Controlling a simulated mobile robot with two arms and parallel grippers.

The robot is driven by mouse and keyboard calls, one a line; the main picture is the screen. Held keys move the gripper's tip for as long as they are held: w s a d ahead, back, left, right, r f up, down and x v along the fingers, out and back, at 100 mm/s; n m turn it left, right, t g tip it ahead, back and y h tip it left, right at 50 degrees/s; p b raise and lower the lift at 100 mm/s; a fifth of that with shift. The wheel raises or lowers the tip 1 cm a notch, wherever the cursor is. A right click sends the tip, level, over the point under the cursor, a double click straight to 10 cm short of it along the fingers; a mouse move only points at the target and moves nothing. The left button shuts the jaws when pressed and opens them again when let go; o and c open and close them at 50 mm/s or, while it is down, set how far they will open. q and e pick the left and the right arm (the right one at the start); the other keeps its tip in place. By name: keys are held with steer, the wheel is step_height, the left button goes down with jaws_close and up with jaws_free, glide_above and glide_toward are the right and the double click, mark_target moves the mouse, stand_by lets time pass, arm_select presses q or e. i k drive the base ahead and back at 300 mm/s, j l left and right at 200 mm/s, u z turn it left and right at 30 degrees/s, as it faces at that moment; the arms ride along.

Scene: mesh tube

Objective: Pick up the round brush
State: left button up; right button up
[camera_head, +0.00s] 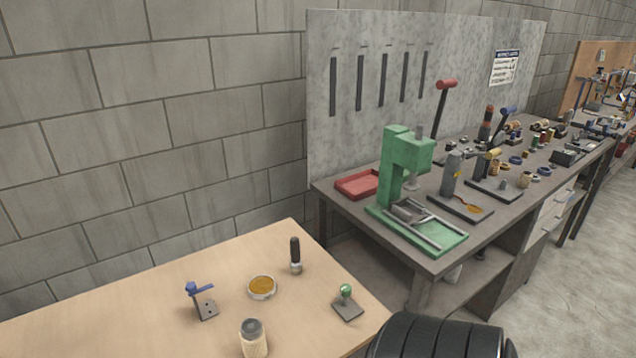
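A small upright object with a black handle and a pale, metallic-looking lower end (295,256) stands on the light wooden table near its back right edge. It looks like the round brush, but its bristles are too small to make out. Nothing touches it. Neither my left gripper nor my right gripper shows in this view.
On the wooden table (120,310) are a round dish with amber contents (262,287), a blue-handled tool (202,300), a jar (253,338) and a green-knobbed plate (347,303). The table's left part is clear. A workbench with a green press (400,165) stands behind right.

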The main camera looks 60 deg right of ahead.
mark_target(295, 261)
steer(key=z, duration=1.75)
